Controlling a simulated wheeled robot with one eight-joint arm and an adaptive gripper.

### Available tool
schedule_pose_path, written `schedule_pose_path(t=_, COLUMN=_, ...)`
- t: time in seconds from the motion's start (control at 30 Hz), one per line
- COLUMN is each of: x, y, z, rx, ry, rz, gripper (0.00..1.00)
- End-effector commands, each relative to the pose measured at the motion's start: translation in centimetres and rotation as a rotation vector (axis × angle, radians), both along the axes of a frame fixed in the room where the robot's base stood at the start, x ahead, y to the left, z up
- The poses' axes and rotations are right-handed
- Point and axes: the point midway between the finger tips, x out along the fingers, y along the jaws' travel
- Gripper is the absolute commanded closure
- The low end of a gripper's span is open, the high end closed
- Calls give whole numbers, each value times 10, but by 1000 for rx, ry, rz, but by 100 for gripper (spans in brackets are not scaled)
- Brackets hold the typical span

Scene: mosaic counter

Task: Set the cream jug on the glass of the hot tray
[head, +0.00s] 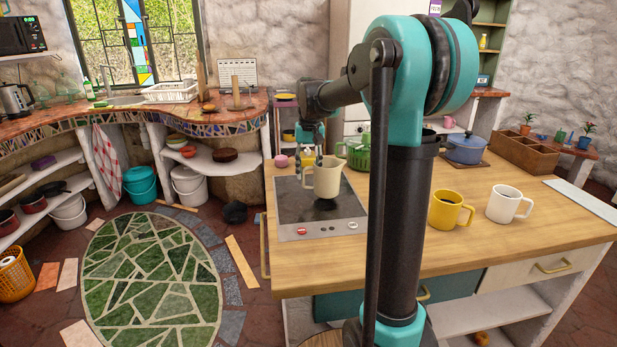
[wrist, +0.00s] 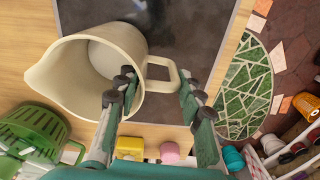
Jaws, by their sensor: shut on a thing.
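The cream jug (head: 328,178) is upright in the head view, over the dark glass of the hot tray (head: 290,205). A dark shadow lies on the glass just below the jug, and it looks slightly above the surface. My gripper (head: 318,157) is shut on the jug at its handle side. In the wrist view the open-topped jug (wrist: 70,75) fills the left, with its spout pointing left. The fingers of my gripper (wrist: 158,98) lie on either side of the handle. The glass (wrist: 205,35) shows behind the jug.
A yellow mug (head: 447,210), a white mug (head: 505,205), a blue pot (head: 466,149) and a wooden box (head: 525,153) are to the right. Bare wooden counter (head: 480,250) lies in front.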

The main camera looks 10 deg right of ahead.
Motion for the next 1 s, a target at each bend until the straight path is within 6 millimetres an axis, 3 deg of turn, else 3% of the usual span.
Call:
schedule_pose_path(t=0.17, x=0, y=0, z=-21, rx=0, ry=0, rz=0, gripper=100)
schedule_pose_path(t=0.5, x=0, y=0, z=-24, rx=0, ry=0, rz=0, gripper=100)
schedule_pose_path(t=0.53, x=0, y=0, z=-24, rx=0, ry=0, rz=0, gripper=61)
schedule_pose_path(t=0.6, x=0, y=0, z=-24, rx=0, ry=0, rz=0, gripper=52)
schedule_pose_path(t=0.7, x=0, y=0, z=-24, rx=0, ry=0, rz=0, gripper=41)
schedule_pose_path(t=1.0, x=0, y=0, z=-23, rx=0, ry=0, rz=0, gripper=41)
